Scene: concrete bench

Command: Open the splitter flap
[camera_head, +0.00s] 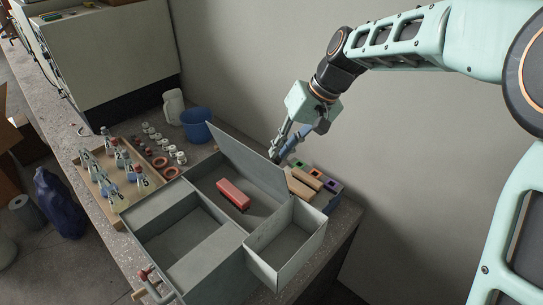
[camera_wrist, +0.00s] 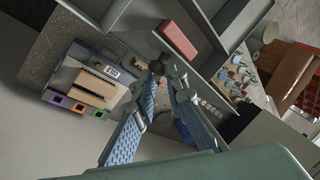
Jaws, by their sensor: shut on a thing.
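The splitter flap (camera_head: 245,158) is a thin grey panel on a grey divided box (camera_head: 158,208). It stands raised and tilted above the compartment that holds a red block (camera_head: 233,194). My gripper (camera_head: 276,157) is at the flap's right side, near its edge. In the wrist view my gripper's blue-padded fingers (camera_wrist: 165,72) come together at a small dark knob (camera_wrist: 156,67) by the box. The exact contact is small and partly hidden by the fingers. The red block also shows in the wrist view (camera_wrist: 178,38).
A small open compartment (camera_head: 287,243) juts out at the box's front right. A tray with wooden blocks (camera_head: 308,180) stands behind it. A wall bounds the back.

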